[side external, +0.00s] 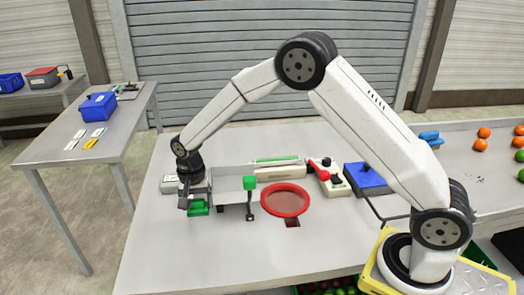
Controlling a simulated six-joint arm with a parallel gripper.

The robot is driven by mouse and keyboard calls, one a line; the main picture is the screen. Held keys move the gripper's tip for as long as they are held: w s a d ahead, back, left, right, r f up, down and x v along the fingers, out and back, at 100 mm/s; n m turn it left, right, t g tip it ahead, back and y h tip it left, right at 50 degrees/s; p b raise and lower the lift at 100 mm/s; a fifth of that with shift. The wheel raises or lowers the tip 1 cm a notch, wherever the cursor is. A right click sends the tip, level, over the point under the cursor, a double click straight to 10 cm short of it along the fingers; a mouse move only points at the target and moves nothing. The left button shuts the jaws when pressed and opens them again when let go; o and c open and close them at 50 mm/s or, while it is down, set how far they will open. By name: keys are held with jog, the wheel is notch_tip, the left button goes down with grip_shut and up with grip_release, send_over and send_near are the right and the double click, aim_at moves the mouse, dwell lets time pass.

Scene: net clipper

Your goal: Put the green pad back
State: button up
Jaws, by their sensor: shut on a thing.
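My gripper (194,199) is at the left of the metal table, pointing down, with its dark fingers low over the tabletop. It is shut on the green pad (199,209), which shows between and below the fingers. The fingers hide part of the pad, and I cannot tell whether it touches the table.
A red-rimmed round net (285,199) lies right of the frame. Behind are a long beige bar (280,173), a white box with a red lever (327,176) and a blue-topped box (367,178). The table's front left is clear.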

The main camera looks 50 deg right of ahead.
aim_at(193, 225)
jog(key=shift+w+a+f, duration=0.15)
jog(key=shift+w+f, duration=1.3)
jog(key=shift+f, duration=0.3)
jog(key=shift+w+f, duration=0.25)
jog(key=shift+f, duration=1.55)
jog(key=shift+f, duration=0.1)
jog(key=o, duration=0.9)
jog(key=shift+c, duration=0.2)
notch_tip(193, 225, up, 12)
jog(key=shift+r, duration=0.1)
